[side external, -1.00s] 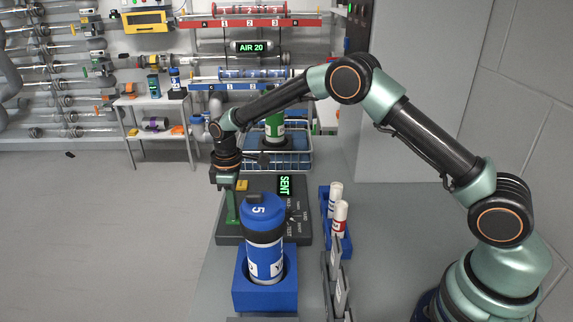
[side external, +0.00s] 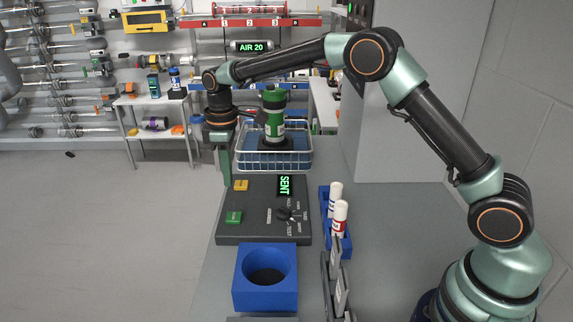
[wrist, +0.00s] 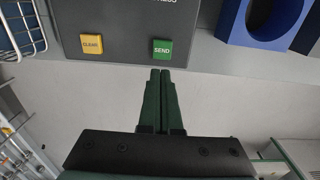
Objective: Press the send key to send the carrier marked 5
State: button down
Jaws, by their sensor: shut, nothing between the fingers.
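The green send key (side external: 234,217) is on the dark console (side external: 262,233); it also shows in the wrist view (wrist: 162,49), labelled SEND. The console display (side external: 285,186) reads SENT in green. My gripper (side external: 224,182) is shut and empty, its fingers pointing down above the console's left side, apart from the key. In the wrist view its fingertips (wrist: 160,72) appear just below the send key. The blue holder (side external: 265,303) in front of the console is empty, with a dark round opening. The carrier marked 5 is not in view now.
A yellow clear key (side external: 240,185) sits behind the send key, and a dial (side external: 289,215) is on the console's right. A green-and-white carrier (side external: 274,118) stands in a wire basket (side external: 290,160) behind. Marker-like tubes (side external: 340,217) stand in a blue rack at right.

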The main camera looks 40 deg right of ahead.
jog(key=shift+r, duration=1.8)
jog(key=s+d+r+m+t, duration=0.35)
jog(key=s+d+r, duration=0.25)
jog(key=s+r, duration=0.45)
jog(key=s+d+f+m+t, duration=0.1)
jog(key=s+d+m, duration=0.1)
jog(key=s, duration=0.5)
jog(key=s+d+f+m+t, duration=0.1)
jog(key=s+d+f+m, duration=0.1)
jog(key=s, duration=0.4)
jog(key=shift+s+m, duration=0.35)
jog(key=shift+m, duration=0.4)
